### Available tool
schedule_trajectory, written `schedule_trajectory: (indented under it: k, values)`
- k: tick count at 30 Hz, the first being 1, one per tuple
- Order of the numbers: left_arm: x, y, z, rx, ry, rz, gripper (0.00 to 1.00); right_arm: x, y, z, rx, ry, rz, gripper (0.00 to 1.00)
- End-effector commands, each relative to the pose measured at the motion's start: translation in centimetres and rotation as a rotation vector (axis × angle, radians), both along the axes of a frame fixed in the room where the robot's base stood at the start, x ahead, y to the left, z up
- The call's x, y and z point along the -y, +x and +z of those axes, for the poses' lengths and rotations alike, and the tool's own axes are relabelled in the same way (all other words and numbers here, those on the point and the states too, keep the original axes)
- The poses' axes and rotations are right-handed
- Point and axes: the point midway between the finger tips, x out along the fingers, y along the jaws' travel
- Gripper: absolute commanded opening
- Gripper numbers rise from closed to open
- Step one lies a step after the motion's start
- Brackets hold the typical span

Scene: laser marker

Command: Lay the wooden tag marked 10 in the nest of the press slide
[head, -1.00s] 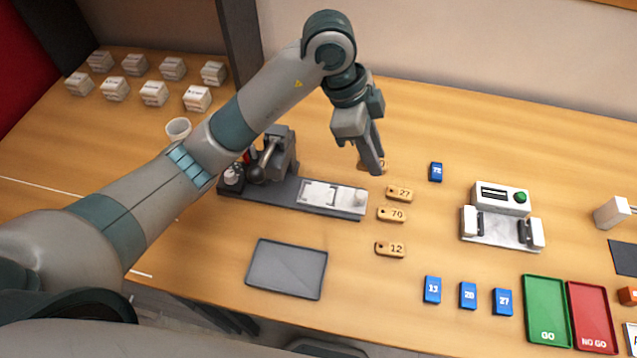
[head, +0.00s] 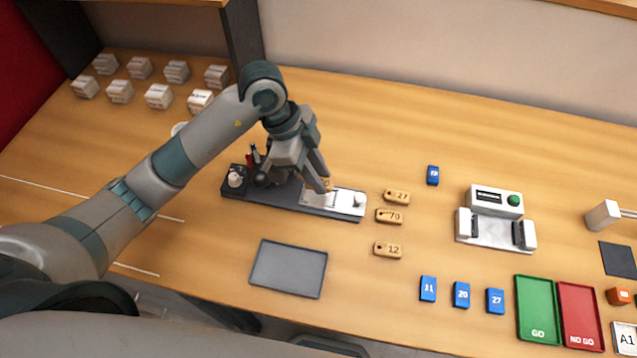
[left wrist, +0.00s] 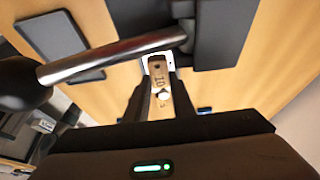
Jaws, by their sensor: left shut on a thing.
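My left gripper (head: 321,188) is shut on the wooden tag marked 10 (left wrist: 160,84). In the head view only a small tan part of the tag (head: 327,184) shows by the fingertips. The gripper points down over the pale press slide (head: 347,202), close to the press (head: 236,186). The nest is mostly hidden behind the fingers, and I cannot tell whether the tag touches it. In the left wrist view, a white part of the slide shows just beyond the tag's far end. My right gripper is not in view.
The press lever (left wrist: 112,58) crosses close to the fingers in the left wrist view, its black knob (left wrist: 22,84) at left. Wooden tags 27 (head: 397,197), 70 (head: 389,216) and 12 (head: 388,250) lie right of the slide. A grey tray (head: 288,269) lies in front.

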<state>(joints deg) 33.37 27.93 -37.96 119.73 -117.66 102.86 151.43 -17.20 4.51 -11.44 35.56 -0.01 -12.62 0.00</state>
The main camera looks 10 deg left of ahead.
Motion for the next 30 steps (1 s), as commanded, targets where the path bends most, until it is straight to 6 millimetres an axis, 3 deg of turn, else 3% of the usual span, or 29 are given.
schedule_trajectory:
  k: [13, 26, 27, 29, 30]
  values:
    - [0.0, 0.0, -3.7, -0.002, 0.001, 0.001, 0.0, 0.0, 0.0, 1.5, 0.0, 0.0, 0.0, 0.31]
    - [0.0, 0.0, -4.3, 0.0, 0.001, 0.001, 0.0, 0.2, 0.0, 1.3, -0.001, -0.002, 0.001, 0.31]
    - [0.0, 0.0, -4.4, 0.0, 0.001, 0.001, 0.25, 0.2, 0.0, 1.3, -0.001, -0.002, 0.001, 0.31]
    - [0.0, 0.0, -4.3, 0.0, 0.001, 0.0, 0.39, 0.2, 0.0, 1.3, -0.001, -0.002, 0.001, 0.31]
    - [0.0, 0.0, -4.3, 0.0, 0.001, 0.0, 0.41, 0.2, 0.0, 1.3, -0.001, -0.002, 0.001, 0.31]
